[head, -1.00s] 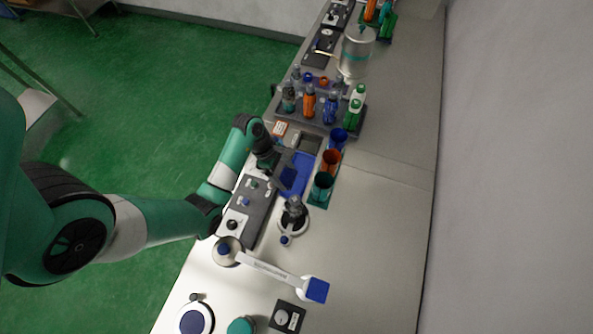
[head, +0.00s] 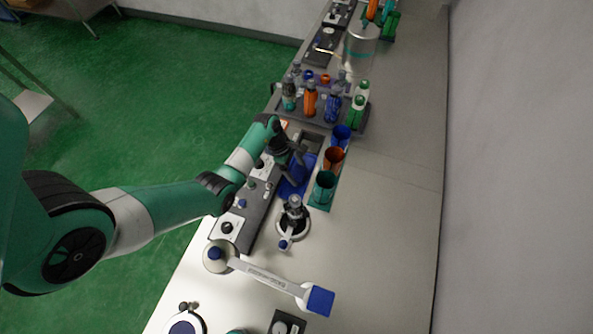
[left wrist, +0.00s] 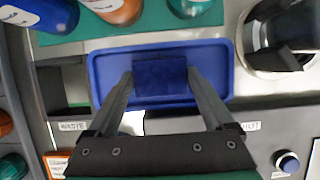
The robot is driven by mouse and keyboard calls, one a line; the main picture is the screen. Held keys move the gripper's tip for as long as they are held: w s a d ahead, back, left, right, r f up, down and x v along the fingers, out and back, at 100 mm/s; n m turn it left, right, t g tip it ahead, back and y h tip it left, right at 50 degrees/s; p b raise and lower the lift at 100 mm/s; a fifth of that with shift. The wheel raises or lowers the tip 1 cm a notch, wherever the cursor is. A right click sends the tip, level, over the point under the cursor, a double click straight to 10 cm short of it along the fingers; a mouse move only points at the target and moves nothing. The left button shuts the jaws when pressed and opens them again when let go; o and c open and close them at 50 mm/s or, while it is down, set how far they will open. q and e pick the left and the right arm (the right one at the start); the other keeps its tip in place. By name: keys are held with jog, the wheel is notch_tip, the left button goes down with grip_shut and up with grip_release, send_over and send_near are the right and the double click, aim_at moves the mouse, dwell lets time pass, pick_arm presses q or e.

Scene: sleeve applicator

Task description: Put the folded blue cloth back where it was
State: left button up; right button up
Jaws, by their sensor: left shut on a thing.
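The folded blue cloth (left wrist: 160,76) is a small dark blue block in the left wrist view, between the two fingertips of my left gripper (left wrist: 162,84). The gripper is shut on it. The cloth shows over the blue tray (left wrist: 105,60), a shallow tray with a raised rim; whether it touches the tray floor I cannot tell. In the head view my left gripper (head: 293,163) points down over the blue tray (head: 287,189), and its fingers and the cloth are hard to tell apart there. My right gripper is not in view.
A blue cup (head: 341,135), an orange cup (head: 333,158) and a teal cup (head: 323,188) stand right of the tray. A bottle rack (head: 318,118) is behind. A round device (head: 293,222) and a dark control panel (head: 257,205) are close by. The bench at right is clear.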

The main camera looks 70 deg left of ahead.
pick_arm(q)
jog(key=shift+f, duration=0.1)
jog(key=o, duration=1.1)
jog(key=p+v, duration=0.4)
jog(key=v, duration=0.8)
